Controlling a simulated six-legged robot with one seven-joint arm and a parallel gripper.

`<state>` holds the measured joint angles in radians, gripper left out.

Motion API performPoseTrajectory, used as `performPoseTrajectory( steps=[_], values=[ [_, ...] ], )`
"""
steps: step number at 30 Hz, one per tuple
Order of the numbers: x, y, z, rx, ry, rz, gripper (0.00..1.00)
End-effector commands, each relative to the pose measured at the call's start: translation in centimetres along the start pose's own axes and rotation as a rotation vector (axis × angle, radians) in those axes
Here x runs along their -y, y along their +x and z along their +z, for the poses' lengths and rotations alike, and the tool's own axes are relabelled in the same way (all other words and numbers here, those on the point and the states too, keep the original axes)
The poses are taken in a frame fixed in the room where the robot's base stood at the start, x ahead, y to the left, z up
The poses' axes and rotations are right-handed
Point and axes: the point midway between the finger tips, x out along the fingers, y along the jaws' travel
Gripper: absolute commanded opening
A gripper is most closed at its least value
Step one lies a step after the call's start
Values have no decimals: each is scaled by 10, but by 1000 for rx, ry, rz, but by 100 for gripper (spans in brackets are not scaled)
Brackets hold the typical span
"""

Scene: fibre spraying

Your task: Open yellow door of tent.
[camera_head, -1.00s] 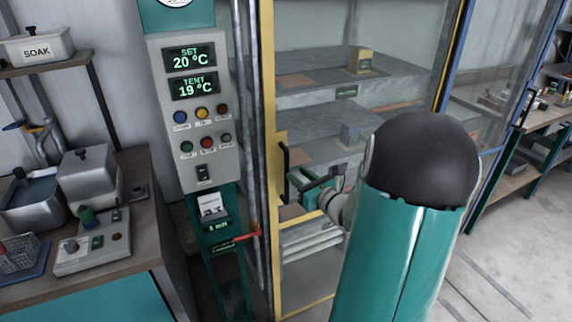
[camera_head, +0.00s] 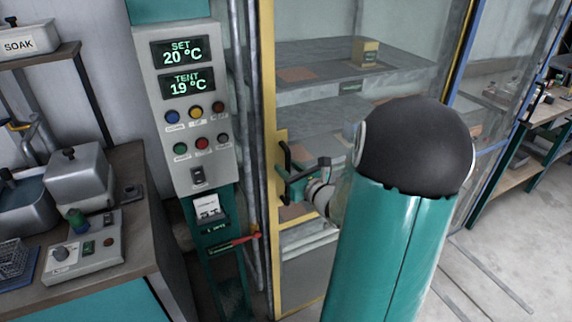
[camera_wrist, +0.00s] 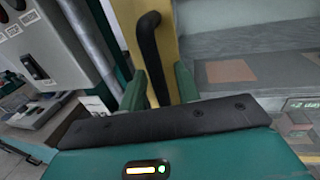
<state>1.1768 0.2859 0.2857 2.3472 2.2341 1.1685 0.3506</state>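The tent's yellow-framed door (camera_head: 268,90) has a clear panel and looks shut. Its black vertical handle (camera_head: 287,158) is on the left frame post; it also shows in the wrist view (camera_wrist: 148,40). My gripper (camera_head: 290,186) is at the lower part of the handle. In the wrist view, the two green fingers of my gripper (camera_wrist: 160,82) stand apart, with the handle running down between them. I see a gap on each side of the handle, so the gripper looks open. Its contact with the handle is not clear.
A control panel (camera_head: 180,130) showing 20 and 19 °C stands just left of the door, with a red lever (camera_head: 238,241) below. A bench (camera_head: 150,225) is at the left. Shelves (camera_head: 330,70) show inside the tent. Open floor (camera_head: 490,265) lies at the right.

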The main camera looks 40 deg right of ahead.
Motion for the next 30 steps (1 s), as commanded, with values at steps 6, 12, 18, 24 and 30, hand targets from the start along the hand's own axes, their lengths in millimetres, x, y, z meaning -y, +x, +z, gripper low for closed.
performPoseTrajectory(
  steps=[6,12,18,24,30],
  values=[
    [-2,-1,1,1,-1,-3,32],
    [-2,-2,1,1,-2,-3,32],
    [-2,-2,1,1,-1,-2,3],
    [-2,-1,1,1,-1,-2,0],
    [6,-2,0,1,-1,-3,0]
  ],
)
